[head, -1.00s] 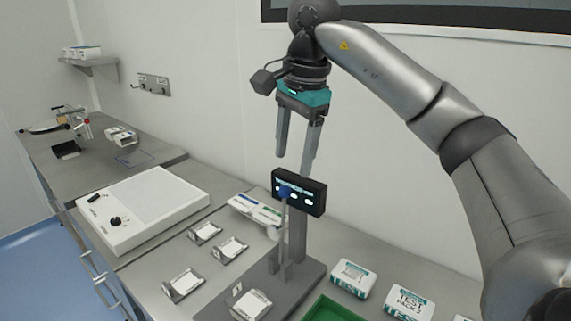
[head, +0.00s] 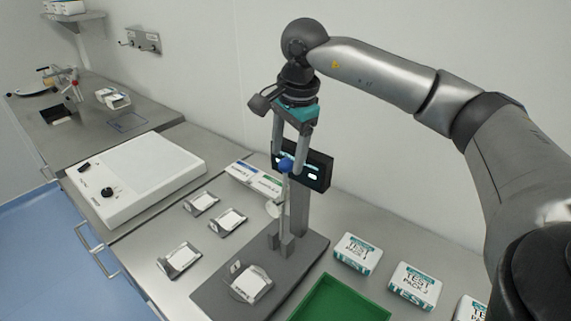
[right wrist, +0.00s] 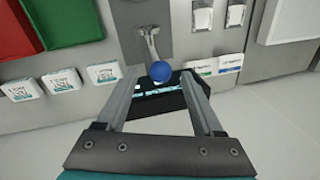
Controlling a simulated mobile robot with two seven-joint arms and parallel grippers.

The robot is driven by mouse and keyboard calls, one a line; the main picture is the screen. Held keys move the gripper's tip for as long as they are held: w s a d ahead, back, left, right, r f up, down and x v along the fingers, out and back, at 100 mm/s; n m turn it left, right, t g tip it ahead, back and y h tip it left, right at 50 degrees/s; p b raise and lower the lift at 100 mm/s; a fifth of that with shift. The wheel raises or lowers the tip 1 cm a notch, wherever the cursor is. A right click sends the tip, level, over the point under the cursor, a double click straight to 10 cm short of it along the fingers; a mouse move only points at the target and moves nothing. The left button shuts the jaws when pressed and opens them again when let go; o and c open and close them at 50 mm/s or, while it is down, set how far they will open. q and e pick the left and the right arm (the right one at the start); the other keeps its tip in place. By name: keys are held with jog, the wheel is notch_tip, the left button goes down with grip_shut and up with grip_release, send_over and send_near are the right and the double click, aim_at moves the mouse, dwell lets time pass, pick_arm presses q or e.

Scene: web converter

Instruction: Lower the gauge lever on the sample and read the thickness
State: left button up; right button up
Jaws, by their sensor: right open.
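The thickness gauge stands on a dark grey base (head: 215,292) with an upright post and a black display (head: 318,172). The display shows small lit marks that I cannot read. The lever ends in a blue ball knob (head: 286,165), raised in front of the display. A white sample (head: 250,283) lies on the front of the base. My right gripper (head: 288,165) is open, pointing down, with its fingers around the level of the knob. In the right wrist view the blue knob (right wrist: 161,71) shows just beyond and between the open fingertips (right wrist: 160,85). My left gripper is not in view.
A green tray (head: 345,300) and several test packs (head: 358,254) lie right of the gauge. Small holders with white pieces (head: 228,221) and a white flat device (head: 135,180) stand to the left. The wall is close behind the gauge.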

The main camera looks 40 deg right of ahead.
aim_at(286, 160)
jog(key=shift+w+f, duration=0.2)
jog(key=shift+f, duration=0.75)
jog(key=shift+w+f, duration=0.15)
jog(key=shift+f, duration=0.75)
grip_shut()
